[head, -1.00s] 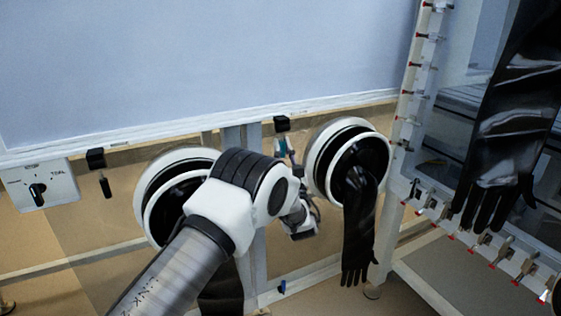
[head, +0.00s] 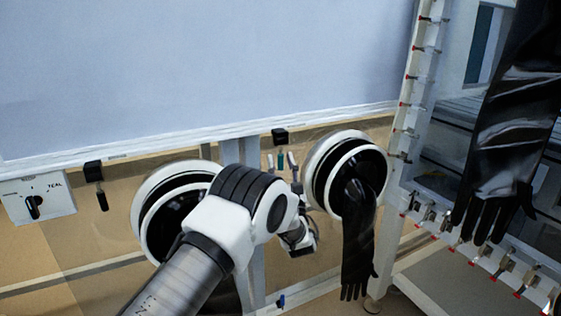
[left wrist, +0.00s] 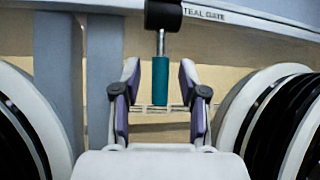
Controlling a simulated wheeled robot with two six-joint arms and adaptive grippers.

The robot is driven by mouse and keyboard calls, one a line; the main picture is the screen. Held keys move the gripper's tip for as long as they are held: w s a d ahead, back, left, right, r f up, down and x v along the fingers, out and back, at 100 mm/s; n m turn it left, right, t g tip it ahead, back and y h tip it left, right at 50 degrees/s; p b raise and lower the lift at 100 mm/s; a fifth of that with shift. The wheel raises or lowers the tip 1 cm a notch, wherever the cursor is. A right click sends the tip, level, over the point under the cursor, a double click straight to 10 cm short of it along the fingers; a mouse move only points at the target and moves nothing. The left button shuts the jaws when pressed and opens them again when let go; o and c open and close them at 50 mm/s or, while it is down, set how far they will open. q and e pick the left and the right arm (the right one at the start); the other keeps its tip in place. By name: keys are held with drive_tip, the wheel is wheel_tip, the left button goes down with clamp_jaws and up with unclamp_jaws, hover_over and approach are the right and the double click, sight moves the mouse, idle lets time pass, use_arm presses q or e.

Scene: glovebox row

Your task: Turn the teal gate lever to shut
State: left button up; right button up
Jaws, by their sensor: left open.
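The teal gate lever (left wrist: 160,80) hangs straight down from a black block (left wrist: 163,15) on the frame, beside a label reading TEAL GATE. In the head view the lever's teal grip (head: 281,161) shows small below its black block (head: 280,136), between the two glove ports. My left gripper (left wrist: 159,82) is open, with one purple-padded finger on each side of the teal grip and a visible gap on both sides. In the head view my left gripper (head: 281,163) is partly hidden behind its own arm. My right gripper is in neither view.
White-rimmed glove ports (head: 346,172) flank the lever closely, and a black glove (head: 358,240) hangs from the right one. A black-handled lever (head: 101,190) hangs farther left, near a selector box (head: 38,198). A white clamp-lined frame (head: 412,120) stands right.

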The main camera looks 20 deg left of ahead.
use_arm(q)
drive_tip(key=v, duration=1.1)
drive_tip(key=shift+d, duration=0.1)
